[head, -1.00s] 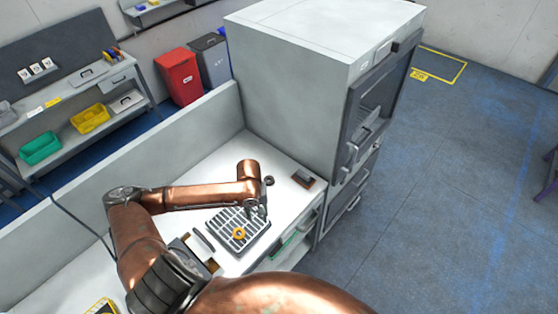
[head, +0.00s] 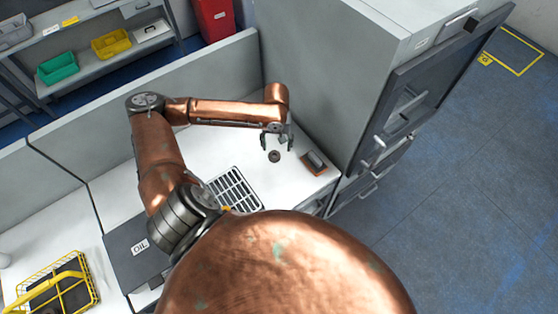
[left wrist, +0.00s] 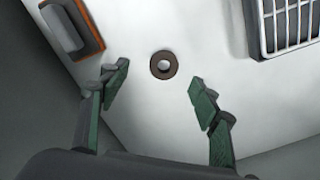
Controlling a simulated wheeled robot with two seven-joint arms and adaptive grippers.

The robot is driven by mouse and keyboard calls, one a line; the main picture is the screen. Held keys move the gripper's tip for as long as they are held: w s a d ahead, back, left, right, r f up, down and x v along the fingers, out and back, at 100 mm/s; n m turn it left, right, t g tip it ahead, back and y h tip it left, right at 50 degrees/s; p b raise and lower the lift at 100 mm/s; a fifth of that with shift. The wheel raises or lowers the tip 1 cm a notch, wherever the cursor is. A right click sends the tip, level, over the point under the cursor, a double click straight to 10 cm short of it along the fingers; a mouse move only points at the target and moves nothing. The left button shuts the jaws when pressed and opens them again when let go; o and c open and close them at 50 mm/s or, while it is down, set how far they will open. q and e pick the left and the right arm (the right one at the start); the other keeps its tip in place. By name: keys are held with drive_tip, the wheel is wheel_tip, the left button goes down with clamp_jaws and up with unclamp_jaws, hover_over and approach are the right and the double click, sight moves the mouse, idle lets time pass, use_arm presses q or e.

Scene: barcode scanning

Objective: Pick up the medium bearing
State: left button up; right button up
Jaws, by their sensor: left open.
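A small dark brown ring, the bearing (head: 274,156), lies flat on the white worktop. It also shows in the left wrist view (left wrist: 163,65), ahead of and between my fingertips. My left gripper (head: 277,143) is open and empty, pointing down just behind the bearing in the head view. In the left wrist view the two green fingers (left wrist: 159,87) are spread wide on either side, not touching the ring. From these views I cannot tell how high the fingers are above the worktop. My right gripper is not in view.
A slotted grey tray (head: 233,187) lies left of the bearing. A dark block with an orange edge (head: 314,162) lies to its right, near the tall grey cabinet (head: 340,90). A yellow wire basket (head: 60,283) stands at lower left. A low panel runs behind the worktop.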

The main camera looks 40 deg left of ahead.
sight(274, 155)
use_arm(q)
drive_tip(key=a+f, duration=0.1)
drive_tip(key=f, duration=0.1)
drive_tip(key=a+f, duration=0.1)
drive_tip(key=a, duration=0.1)
drive_tip(key=shift+w+a+f, duration=0.2)
drive_tip(key=shift+a+f, duration=0.05)
drive_tip(key=shift+f, duration=0.1)
drive_tip(key=shift+d+f, duration=0.3)
drive_tip(key=shift+f, duration=0.6)
drive_tip(key=shift+w+d+f, duration=0.15)
drive_tip(key=shift+d+f, duration=0.65)
drive_tip(key=shift+f, duration=0.25)
drive_tip(key=shift+a+f, duration=0.2)
drive_tip(key=shift+f, duration=0.4)
drive_tip(key=shift+a+f, duration=0.15)
drive_tip(key=shift+a, duration=0.15)
drive_tip(key=shift+d, duration=0.15)
drive_tip(key=c, duration=0.3)
drive_tip(key=shift+d, duration=0.1)
drive_tip(key=shift+c, duration=1)
drive_tip(key=shift+a, duration=0.2)
drive_tip(key=c, duration=0.3)
drive_tip(key=shift+d, duration=0.1)
drive_tip(key=c, duration=0.5)
drive_tip(key=shift+c, duration=0.2)
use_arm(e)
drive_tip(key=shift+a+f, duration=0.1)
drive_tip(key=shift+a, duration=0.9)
